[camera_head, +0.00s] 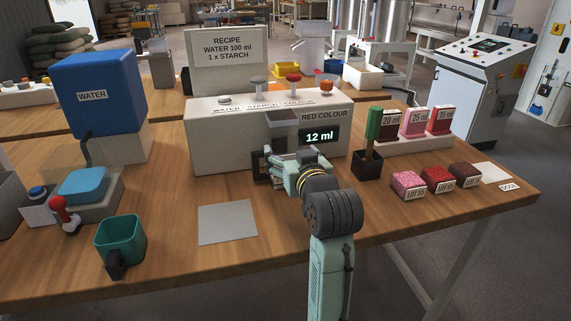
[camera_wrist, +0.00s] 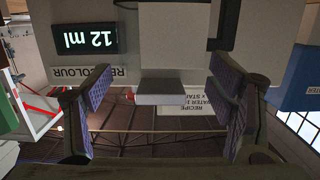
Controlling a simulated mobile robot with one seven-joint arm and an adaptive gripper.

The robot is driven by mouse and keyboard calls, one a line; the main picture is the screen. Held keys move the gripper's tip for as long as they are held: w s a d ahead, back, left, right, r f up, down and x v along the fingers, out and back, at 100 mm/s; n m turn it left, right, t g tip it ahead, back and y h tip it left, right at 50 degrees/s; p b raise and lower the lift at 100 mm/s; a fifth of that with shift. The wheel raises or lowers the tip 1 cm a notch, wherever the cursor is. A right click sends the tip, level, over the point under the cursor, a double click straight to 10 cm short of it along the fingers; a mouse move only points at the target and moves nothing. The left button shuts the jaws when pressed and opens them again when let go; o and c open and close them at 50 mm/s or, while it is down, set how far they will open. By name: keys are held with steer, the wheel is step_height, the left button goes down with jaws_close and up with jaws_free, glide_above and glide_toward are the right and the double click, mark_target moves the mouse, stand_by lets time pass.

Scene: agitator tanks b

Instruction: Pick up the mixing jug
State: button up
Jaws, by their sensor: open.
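The teal mixing jug (camera_head: 118,239) stands upright on the wooden table at the front left in the head view, its dark handle toward the front edge. It does not show in the wrist view. My gripper (camera_head: 273,164) is well to the right of the jug, close to the front of the pale dispenser (camera_head: 215,147) and just left of its "12 ml" display (camera_head: 319,136). In the wrist view, my gripper (camera_wrist: 161,92) has its two dark pads wide apart. A light grey block (camera_wrist: 162,95) on the dispenser front shows between them. Nothing is held.
A blue water tank (camera_head: 98,92) and a red-handled lever (camera_head: 65,212) are at left. A grey square plate (camera_head: 227,223) lies right of the jug. A green-handled tool stands in a black holder (camera_head: 368,164). Several lot blocks (camera_head: 438,181) are at right. Bare table lies around the plate.

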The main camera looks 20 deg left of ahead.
mark_target(281, 138)
steer(key=shift+p+x, duration=0.9)
steer(key=shift+x, duration=2.05)
steer(key=shift+a, duration=0.1)
steer(key=shift+c, duration=0.6)
steer(key=shift+r, duration=0.1)
steer(key=c, duration=1.3)
steer(key=shift+o, duration=0.2)
steer(key=shift+r, duration=0.2)
steer(key=s+d+r+b, duration=0.2)
steer(key=s+b, duration=0.2)
steer(key=s, duration=0.3)
steer(key=s+d+r+b, duration=0.1)
steer(key=s+r+b, duration=0.1)
steer(key=s+b, duration=0.3)
steer(key=s, duration=0.3)
steer(key=shift+d, duration=0.4)
